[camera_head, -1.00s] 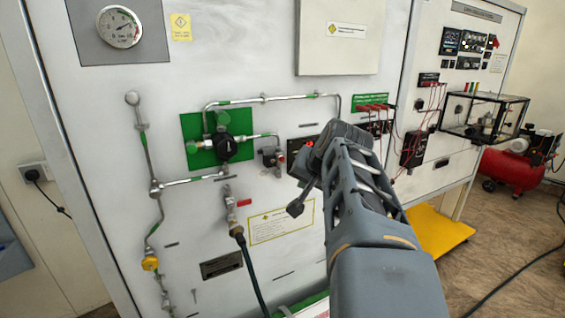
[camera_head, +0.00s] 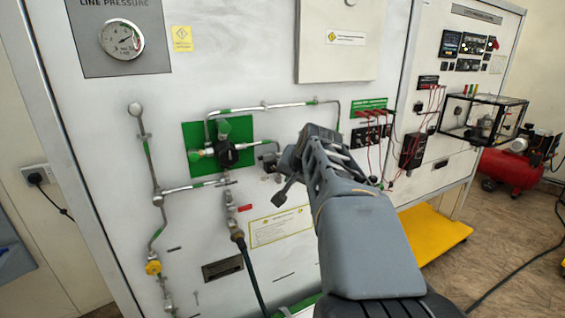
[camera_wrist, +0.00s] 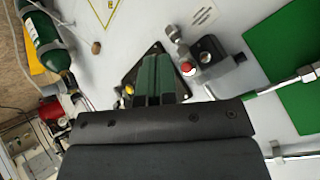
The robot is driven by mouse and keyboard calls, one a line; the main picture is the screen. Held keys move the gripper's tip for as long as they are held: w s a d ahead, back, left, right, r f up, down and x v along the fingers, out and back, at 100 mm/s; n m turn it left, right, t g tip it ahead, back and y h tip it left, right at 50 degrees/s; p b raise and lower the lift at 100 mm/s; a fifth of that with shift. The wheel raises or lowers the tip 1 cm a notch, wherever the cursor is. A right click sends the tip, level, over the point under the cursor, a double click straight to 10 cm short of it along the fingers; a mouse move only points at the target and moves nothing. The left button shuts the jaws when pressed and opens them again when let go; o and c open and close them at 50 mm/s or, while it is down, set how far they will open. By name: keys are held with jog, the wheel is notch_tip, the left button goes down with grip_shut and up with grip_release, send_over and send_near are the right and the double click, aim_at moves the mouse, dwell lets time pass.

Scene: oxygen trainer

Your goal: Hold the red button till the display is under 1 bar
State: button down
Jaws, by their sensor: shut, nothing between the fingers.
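The red button (camera_wrist: 188,68) sits on a small grey metal valve block (camera_wrist: 209,50) in the wrist view. In the head view, the block (camera_head: 268,160) stands right of the green-backed regulator. My gripper (camera_wrist: 158,60) is shut and empty. In the wrist view its fingers lie just left of the button, over a dark panel (camera_wrist: 128,75); I cannot tell whether they touch anything. In the head view, my gripper (camera_head: 290,160) is just right of the block and covers the area behind it. The display's reading is not visible.
A round line pressure gauge (camera_head: 122,40) is at upper left. Metal pipes (camera_head: 265,106) run around the regulator (camera_head: 227,152). A hose (camera_head: 250,270) hangs below. Red cables (camera_head: 375,150) and a clear box (camera_head: 483,120) are to the right.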

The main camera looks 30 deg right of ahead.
jog(key=shift+w+d, duration=0.15)
jog(key=shift+w, duration=0.85)
jog(key=shift+w+p, duration=0.25)
jog(key=shift+p, duration=0.1)
dwell(1.2)
jog(key=shift+w, duration=0.2)
jog(key=shift+w+d, duration=0.1)
jog(key=shift+w, duration=0.25)
dwell(4.9)
